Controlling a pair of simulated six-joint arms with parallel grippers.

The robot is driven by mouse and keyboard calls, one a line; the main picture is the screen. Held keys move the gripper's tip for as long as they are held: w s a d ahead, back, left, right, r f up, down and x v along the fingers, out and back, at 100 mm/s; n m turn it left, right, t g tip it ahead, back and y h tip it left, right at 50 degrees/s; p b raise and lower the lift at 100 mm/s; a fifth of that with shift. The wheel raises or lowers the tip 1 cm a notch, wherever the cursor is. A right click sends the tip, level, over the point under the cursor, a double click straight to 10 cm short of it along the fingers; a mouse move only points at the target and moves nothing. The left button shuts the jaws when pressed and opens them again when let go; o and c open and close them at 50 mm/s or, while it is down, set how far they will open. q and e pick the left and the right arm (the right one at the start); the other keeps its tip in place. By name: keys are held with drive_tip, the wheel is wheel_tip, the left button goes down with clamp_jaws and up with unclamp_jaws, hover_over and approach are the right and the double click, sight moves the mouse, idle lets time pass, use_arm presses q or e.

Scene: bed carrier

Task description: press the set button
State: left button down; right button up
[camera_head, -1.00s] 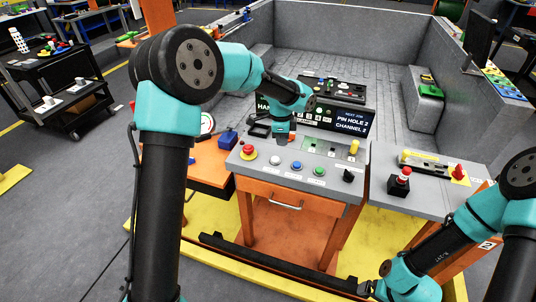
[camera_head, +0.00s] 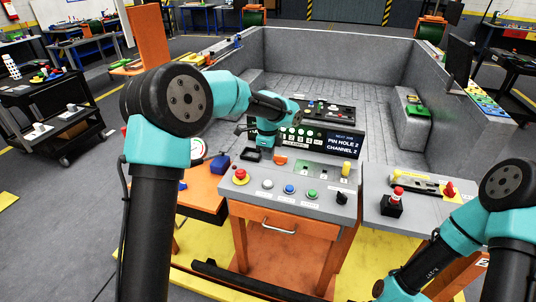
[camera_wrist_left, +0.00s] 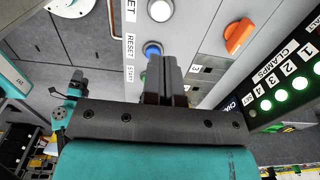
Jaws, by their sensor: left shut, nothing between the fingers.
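The white set button (camera_head: 267,184) sits on the grey control panel between the red mushroom button and the blue button. In the left wrist view the white button (camera_wrist_left: 160,10) is at the top edge beside a partly cut-off label. My left gripper (camera_wrist_left: 165,60) is shut and empty, above the panel and apart from the white button. In that view its fingertips overlap the edge of the blue reset button (camera_wrist_left: 152,48) and hide most of the start button. In the head view my left wrist is behind the button row, its fingertips hard to make out. My right gripper is out of view.
The red mushroom button (camera_head: 240,176), green button (camera_head: 312,194) and black knob (camera_head: 341,198) share the row. An orange switch (camera_head: 281,159) lies behind it. A display (camera_head: 342,143) stands at the back. A red-topped black box (camera_head: 392,205) stands on the right side table.

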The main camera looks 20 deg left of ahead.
sight(268, 183)
use_arm(q)
wheel_tip(268, 183, down, 12)
drive_tip(key=shift+r, duration=0.25)
idle(0.3)
drive_tip(key=shift+f, duration=0.1)
drive_tip(key=shift+s+f, duration=0.2)
drive_tip(key=shift+f, duration=0.85)
drive_tip(key=shift+r, duration=0.1)
wheel_tip(268, 183, up, 15)
drive_tip(key=shift+w, duration=0.3)
